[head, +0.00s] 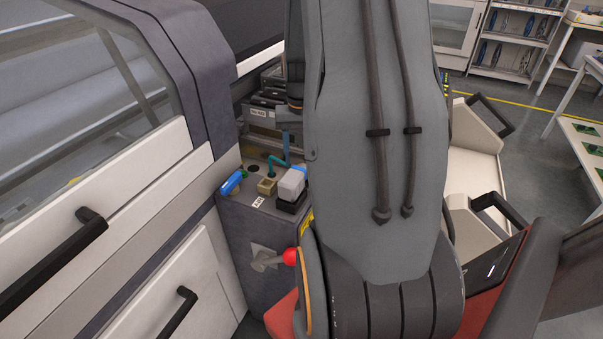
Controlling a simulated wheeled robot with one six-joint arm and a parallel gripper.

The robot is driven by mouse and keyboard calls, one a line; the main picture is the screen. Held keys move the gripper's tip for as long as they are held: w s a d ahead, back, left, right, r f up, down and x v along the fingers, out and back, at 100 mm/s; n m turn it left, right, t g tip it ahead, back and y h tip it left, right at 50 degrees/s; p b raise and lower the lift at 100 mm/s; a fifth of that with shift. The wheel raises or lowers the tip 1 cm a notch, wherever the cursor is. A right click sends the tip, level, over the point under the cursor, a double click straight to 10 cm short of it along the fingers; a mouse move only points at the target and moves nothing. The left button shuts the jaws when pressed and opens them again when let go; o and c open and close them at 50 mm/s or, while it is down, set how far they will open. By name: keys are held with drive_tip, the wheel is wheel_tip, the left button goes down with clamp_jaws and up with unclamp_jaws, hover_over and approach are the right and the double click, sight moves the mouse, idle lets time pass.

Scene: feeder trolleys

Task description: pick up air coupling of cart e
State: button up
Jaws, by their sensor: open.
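A dark grey connection box (245,240) stands between the white machine panels and my arm. A blue cylindrical fitting (232,182), which looks like an air coupling, lies tilted at the left edge of its top. A teal bent hose (272,165) rises behind it. A grey-white plug block (292,182) on a black base and a small tan socket (266,187) sit to the right. I cannot read which cart this is. My arm covers the middle of the view, and my gripper's fingers do not show.
A red-knobbed lever (289,257) sticks out from the box's front. Black handles (60,262) project from the white panels at left. White trolley parts (470,170) stand right of my arm. Open floor (540,165) and shelves (512,40) lie further right.

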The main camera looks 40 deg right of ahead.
sight(302, 166)
drive_tip(key=shift+s+f+p, duration=0.15)
drive_tip(key=shift+f+p, duration=0.05)
drive_tip(key=shift+f, duration=0.95)
drive_tip(key=shift+s+f+p, duration=0.1)
drive_tip(key=shift+f+p, duration=0.05)
drive_tip(key=shift+f, duration=1)
clamp_jaws()
